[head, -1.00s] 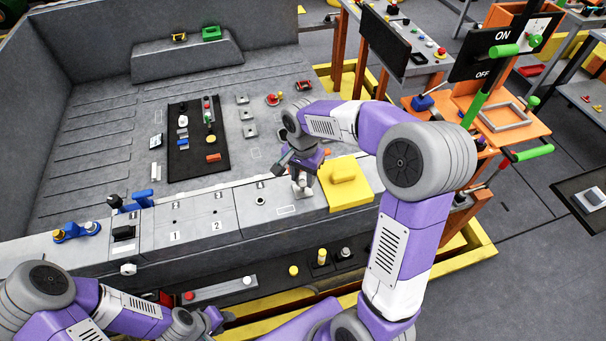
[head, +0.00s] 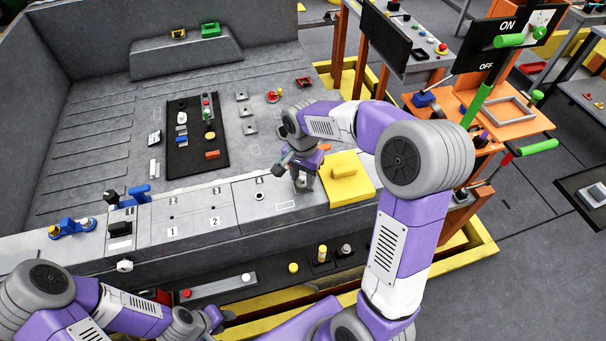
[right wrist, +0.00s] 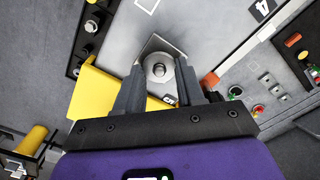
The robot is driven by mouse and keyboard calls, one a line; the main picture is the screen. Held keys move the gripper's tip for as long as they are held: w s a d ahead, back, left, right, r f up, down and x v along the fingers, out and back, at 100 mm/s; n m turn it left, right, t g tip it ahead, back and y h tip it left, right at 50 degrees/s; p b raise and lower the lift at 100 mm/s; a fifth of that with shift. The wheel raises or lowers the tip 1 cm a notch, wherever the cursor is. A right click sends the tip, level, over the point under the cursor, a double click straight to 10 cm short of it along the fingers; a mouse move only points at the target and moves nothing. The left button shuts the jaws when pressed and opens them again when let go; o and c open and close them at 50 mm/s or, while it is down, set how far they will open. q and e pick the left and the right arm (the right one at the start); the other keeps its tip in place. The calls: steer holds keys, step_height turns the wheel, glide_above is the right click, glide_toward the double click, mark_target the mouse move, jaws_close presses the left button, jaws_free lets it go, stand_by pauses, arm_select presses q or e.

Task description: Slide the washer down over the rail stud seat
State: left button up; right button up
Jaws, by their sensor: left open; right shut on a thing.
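My right gripper (right wrist: 158,92) is shut on the washer (right wrist: 152,48), a grey plate with corners that shows between and beyond the fingers in the right wrist view. A round metal stud (right wrist: 158,69) shows in the middle of the plate, with the washer around it as seen from above. How far down the washer sits is hard to tell. In the head view, the right gripper (head: 303,182) is over the rail (head: 235,215), just left of a yellow block; the washer is too small to make out there. My left gripper (head: 210,320) is open at the lower left, partly hidden.
The yellow block (head: 345,178) stands close to the right gripper. Several square plates, one of them here (head: 245,111), lie on the grey bed behind the rail. A black mat (head: 185,160) with small parts lies left of them.

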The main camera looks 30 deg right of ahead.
steer(key=shift+f+b, duration=0.3)
steer(key=shift+f, duration=0.15)
steer(key=o, duration=1.1)
steer(key=shift+r, duration=0.1)
step_height(320, 180, up, 8)
steer(key=shift+f+p, duration=0.25)
steer(key=shift+p, duration=0.35)
